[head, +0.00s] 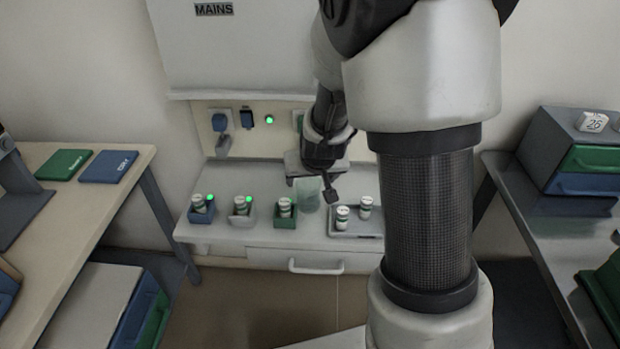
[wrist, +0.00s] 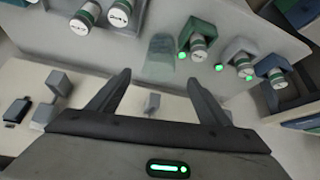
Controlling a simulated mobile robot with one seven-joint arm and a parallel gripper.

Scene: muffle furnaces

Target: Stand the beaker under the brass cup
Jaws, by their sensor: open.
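A translucent pale green beaker (head: 308,195) stands on the white bench, between the green vial holder and the grey tray. In the wrist view the beaker (wrist: 160,58) lies just beyond my fingertips, in line with the gap between them. My gripper (head: 312,187) is open and empty, low over the bench behind the beaker. Its two dark fingers (wrist: 158,78) are spread wide in the wrist view. I cannot tell from the head view whether a finger touches the beaker. I cannot make out a brass cup in either view; my arm hides part of the scene.
Capped vials stand in blue (head: 201,214), grey (head: 243,220) and green (head: 285,222) holders to the beaker's left. A grey tray (head: 345,234) with two vials is close on its right. Sockets and plugs (head: 230,120) line the wall behind. Side tables flank the bench.

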